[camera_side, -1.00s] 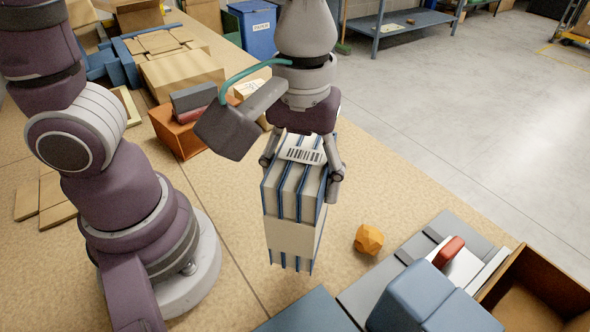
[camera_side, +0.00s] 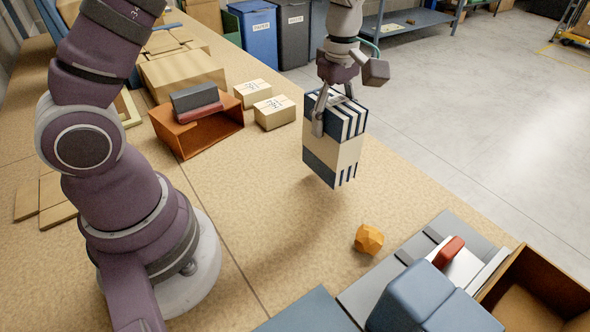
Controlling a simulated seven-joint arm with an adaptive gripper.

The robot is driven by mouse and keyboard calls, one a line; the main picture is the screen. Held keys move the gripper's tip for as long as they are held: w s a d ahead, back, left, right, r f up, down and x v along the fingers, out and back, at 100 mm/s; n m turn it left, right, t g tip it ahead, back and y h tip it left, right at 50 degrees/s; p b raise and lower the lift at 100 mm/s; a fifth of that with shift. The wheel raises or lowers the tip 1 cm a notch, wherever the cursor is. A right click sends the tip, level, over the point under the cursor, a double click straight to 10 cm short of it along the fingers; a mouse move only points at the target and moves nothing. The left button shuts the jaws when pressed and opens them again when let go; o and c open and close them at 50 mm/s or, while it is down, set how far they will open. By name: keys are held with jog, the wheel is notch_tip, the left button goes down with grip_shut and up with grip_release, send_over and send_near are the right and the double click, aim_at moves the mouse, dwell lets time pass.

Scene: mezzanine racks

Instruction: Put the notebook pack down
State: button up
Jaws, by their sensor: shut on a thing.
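The notebook pack (camera_side: 346,152) is a block of several dark blue notebooks with white page edges and a pale band around the middle. It hangs upright, slightly tilted, above the tabletop (camera_side: 275,215) near its right edge. My gripper (camera_side: 333,112) is shut on the upper part of the pack from above, one finger showing on its near side. The far finger is mostly hidden. A shadow lies on the table below the pack, and the pack's bottom looks clear of the surface.
An orange bin (camera_side: 195,130) holding grey and red items stands to the left, beside two small cartons (camera_side: 274,112). An orange lump (camera_side: 368,239) lies nearer the camera. Blue boxes (camera_side: 411,296) and an open brown box (camera_side: 535,290) stand front right. The middle table is clear.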

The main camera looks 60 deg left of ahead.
jog(key=shift+w+f, duration=0.65)
jog(key=shift+f, duration=0.3)
jog(key=shift+w+f, duration=0.65)
jog(key=shift+f, duration=0.25)
jog(key=o, duration=1.2)
jog(key=shift+f, duration=0.15)
jog(key=shift+o, duration=0.2)
